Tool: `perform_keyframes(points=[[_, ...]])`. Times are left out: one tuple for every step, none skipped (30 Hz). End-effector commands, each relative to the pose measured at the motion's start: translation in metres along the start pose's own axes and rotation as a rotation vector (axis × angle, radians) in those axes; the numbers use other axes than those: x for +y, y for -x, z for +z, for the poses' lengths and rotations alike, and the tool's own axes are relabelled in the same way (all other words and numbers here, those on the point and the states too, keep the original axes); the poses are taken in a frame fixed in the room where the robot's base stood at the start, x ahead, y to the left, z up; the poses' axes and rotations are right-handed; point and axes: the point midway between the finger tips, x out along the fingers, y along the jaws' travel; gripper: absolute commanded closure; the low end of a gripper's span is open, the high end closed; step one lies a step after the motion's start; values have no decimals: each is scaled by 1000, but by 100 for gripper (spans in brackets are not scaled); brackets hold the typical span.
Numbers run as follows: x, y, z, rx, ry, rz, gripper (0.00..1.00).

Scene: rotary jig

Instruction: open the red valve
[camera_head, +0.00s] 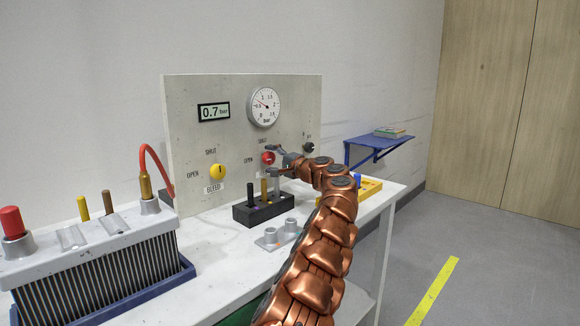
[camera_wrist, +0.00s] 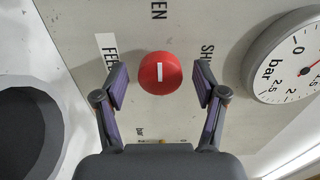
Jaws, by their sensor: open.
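The red valve (camera_head: 267,157) is a round knob on the upright grey panel, below the round gauge. In the wrist view the red knob (camera_wrist: 172,85) sits between my two fingers, with a short white mark running up and down on its face. The mark lines up roughly with a part-cut word ending in "EN" above; "SHUT", partly hidden by a finger, is at right. My gripper (camera_head: 274,160) is at the panel by the knob. In the wrist view my gripper (camera_wrist: 161,85) is open, with a gap on each side of the knob.
The round gauge (camera_head: 264,106) and a display (camera_head: 214,111) reading 0.7 bar are above. A yellow bleed knob (camera_head: 217,171) is at left. A black block (camera_head: 262,208) with upright pegs and a grey two-cup fixture (camera_head: 279,236) stand on the bench below.

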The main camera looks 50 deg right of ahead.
Motion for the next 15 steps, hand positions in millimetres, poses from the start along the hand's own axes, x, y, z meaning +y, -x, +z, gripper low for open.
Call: perform_keyframes(points=[[-1, 4, 2, -3, -4, -3, 29], [-1, 6, 2, -4, -4, -4, 29], [-1, 9, 2, -4, -3, -4, 29], [-2, 12, 2, -3, -3, -5, 29], [-2, 14, 1, -2, -2, -5, 29], [-2, 18, 1, -1, -2, -4, 29], [-2, 20, 1, -1, -3, -4, 29], [-2, 22, 1, -1, -3, -4, 29], [-1, 24, 1, -2, -2, -3, 29], [-2, 26, 1, -3, -2, -4, 29], [-2, 29, 1, -3, -1, -5, 29], [-2, 32, 1, -3, -1, -5, 29], [-2, 35, 1, -2, -1, -6, 29], [-2, 37, 0, -1, -2, -6, 29], [-2, 40, 0, 0, -2, -5, 29]])
